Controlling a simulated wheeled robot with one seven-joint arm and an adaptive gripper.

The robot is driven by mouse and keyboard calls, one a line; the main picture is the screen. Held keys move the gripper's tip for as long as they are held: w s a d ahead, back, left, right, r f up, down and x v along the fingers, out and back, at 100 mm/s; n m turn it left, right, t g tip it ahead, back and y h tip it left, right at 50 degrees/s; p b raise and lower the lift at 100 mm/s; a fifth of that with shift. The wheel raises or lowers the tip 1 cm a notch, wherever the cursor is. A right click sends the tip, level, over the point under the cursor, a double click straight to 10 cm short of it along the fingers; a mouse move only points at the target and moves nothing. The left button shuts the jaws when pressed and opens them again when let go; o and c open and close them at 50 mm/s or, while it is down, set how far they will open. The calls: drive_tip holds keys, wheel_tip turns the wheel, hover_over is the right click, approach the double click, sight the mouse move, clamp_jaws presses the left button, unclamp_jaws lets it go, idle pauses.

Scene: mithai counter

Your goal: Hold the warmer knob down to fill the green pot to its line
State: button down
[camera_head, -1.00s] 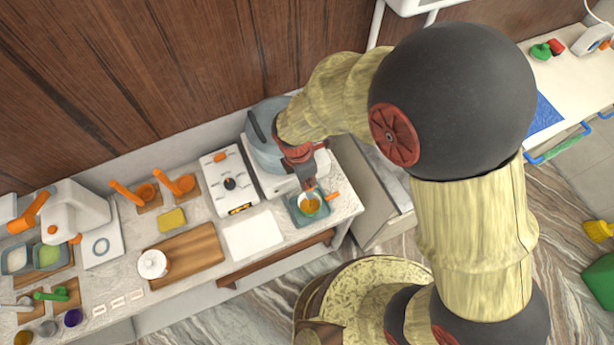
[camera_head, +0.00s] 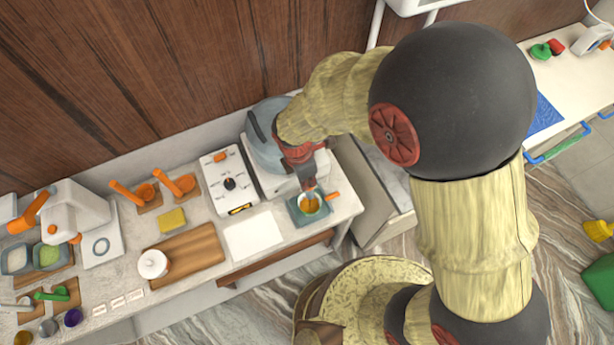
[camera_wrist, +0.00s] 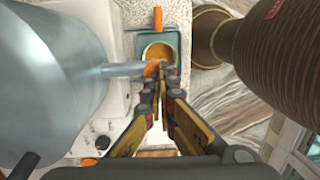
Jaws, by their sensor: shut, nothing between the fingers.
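The warmer (camera_head: 266,155) is a large blue-grey metal drum, and it fills the left of the wrist view (camera_wrist: 50,75). Its spout (camera_wrist: 122,70) reaches over the green pot. An orange knob (camera_wrist: 151,69) sits at the spout's end. The green pot (camera_head: 308,203) has an orange handle and holds orange-yellow liquid; it also shows in the wrist view (camera_wrist: 158,51). Its fill line cannot be made out. My gripper (camera_wrist: 161,72) is shut and empty, fingertips at the knob; whether they touch it is unclear. In the head view my gripper (camera_head: 309,185) is over the pot's back edge.
A white panel with a dial (camera_head: 229,184) stands left of the warmer. A white sheet (camera_head: 252,235), a wooden board (camera_head: 185,254) and a white lidded jar (camera_head: 153,264) lie further left. The counter's right end is close to the pot.

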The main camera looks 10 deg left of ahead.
drive_tip(key=shift+s+d+f, duration=0.15)
drive_tip(key=shift+s, duration=0.05)
wheel_tip(320, 180, up, 14)
drive_tip(key=a+p, duration=0.2)
drive_tip(key=shift+w, duration=0.15)
idle(0.8)
